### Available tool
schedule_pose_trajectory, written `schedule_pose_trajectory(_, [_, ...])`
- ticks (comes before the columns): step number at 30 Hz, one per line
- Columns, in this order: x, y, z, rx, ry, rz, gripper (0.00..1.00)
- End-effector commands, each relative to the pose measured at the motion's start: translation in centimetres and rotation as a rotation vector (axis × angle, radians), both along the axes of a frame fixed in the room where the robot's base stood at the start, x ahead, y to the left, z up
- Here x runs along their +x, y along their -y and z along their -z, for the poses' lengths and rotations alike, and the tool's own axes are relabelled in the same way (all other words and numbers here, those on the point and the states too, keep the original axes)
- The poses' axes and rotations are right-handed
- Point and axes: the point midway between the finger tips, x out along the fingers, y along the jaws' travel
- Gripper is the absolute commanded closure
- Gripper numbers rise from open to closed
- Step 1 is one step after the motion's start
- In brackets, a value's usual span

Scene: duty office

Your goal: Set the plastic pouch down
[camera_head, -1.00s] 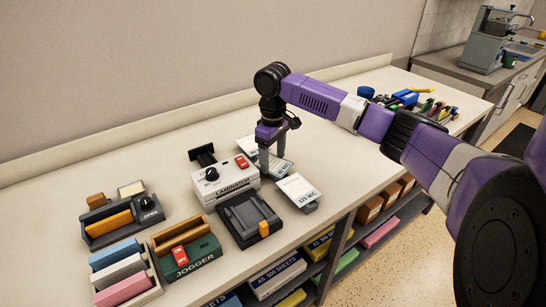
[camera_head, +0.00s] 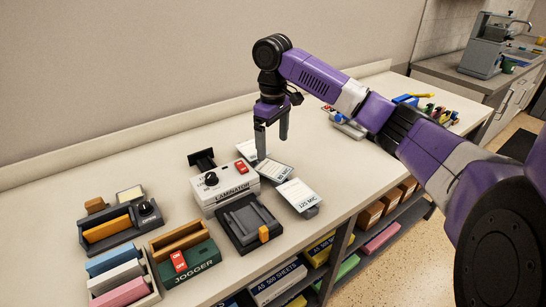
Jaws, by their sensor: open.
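Several white pouch packs lie in a row on the counter to the right of the laminator (camera_head: 224,188). The front pack (camera_head: 299,196), marked 125 MIC, sits on a dark holder near the counter's front edge. The middle pack (camera_head: 274,171) lies behind it, and the back pack (camera_head: 246,149) is partly hidden by a finger. I cannot tell which one is the task's plastic pouch. My gripper (camera_head: 272,147) is open, pointing down above the middle and back packs, with nothing visible between its fingers.
A dark device with an orange knob (camera_head: 249,222) stands in front of the laminator. A cluster of tools (camera_head: 437,113) lies far right.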

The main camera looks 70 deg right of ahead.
Motion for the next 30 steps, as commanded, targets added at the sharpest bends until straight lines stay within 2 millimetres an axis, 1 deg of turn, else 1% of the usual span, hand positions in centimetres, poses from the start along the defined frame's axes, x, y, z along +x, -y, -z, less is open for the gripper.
schedule_pose_trajectory(1, [0.1,0.0,-0.9,-0.001,0.003,-0.001,0.07])
schedule_pose_trajectory(3, [0.1,0.0,-2.1,-0.001,0.003,0.000,0.07])
schedule_pose_trajectory(6, [0.0,0.1,-3.4,-0.002,0.001,0.001,0.07])
schedule_pose_trajectory(9, [0.0,0.0,-4.2,-0.001,0.001,0.001,0.07])
schedule_pose_trajectory(13, [0.0,0.0,-4.5,0.000,0.000,0.000,0.07])
schedule_pose_trajectory(30, [0.1,0.0,-4.5,0.000,0.002,-0.001,0.07])
